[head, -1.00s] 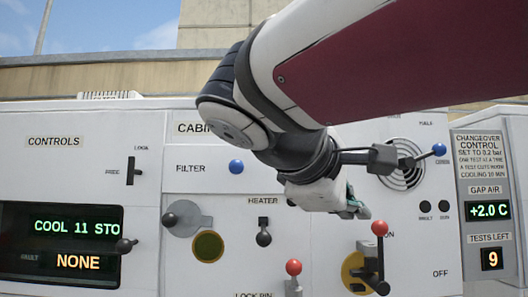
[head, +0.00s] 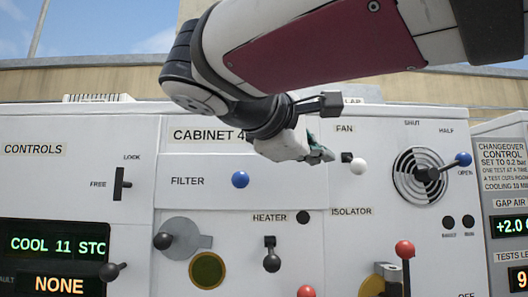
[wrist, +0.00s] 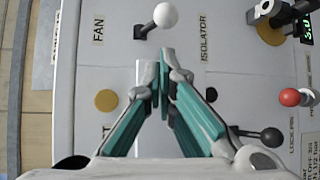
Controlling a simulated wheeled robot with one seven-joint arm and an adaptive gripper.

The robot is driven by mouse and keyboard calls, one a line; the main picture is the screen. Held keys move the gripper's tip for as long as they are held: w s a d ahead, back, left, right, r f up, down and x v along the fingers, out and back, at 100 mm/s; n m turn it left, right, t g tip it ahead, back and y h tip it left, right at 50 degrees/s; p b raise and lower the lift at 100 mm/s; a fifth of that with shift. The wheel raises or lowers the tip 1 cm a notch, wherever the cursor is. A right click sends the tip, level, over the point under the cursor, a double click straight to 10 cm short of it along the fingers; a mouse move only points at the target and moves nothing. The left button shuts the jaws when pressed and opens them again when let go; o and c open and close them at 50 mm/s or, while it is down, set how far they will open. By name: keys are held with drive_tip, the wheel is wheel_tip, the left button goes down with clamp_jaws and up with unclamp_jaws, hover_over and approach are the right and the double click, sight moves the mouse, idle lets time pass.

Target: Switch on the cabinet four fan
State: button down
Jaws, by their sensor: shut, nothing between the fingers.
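The fan switch under the FAN label on the cabinet 4 panel (head: 230,220) is a short lever with a white ball (head: 358,167) and a dark base. The white ball also shows in the wrist view (wrist: 165,15), with the lever base (wrist: 141,32) beside the FAN label. My gripper (head: 325,155) is shut and empty, just left of the fan switch in the head view. In the wrist view its closed teal-and-grey fingertips (wrist: 161,55) point toward the lever, and a small gap shows in the picture. Touching cannot be told.
A blue filter ball (head: 240,180) and a dark heater lever (head: 270,255) sit to the lower left. A vent with a blue-tipped lever (head: 463,159) is to the right. The panel around the fan switch is mostly clear.

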sight(334, 139)
drive_tip(key=x, duration=0.8)
drive_tip(key=shift+p, duration=0.4)
drive_tip(key=shift+s+r+n+g+y+p, duration=0.4)
drive_tip(key=shift+g+p, duration=0.5)
drive_tip(key=shift+p, duration=1.65)
drive_tip(key=r+p, duration=0.1)
drive_tip(key=p, duration=0.2)
drive_tip(key=shift+s+r+n+g, duration=0.15)
drive_tip(key=shift+n+g, duration=0.15)
drive_tip(key=shift+r+p, duration=0.4)
drive_tip(key=shift+r, duration=0.3)
drive_tip(key=shift+r+p, duration=0.5)
drive_tip(key=shift+r, duration=0.25)
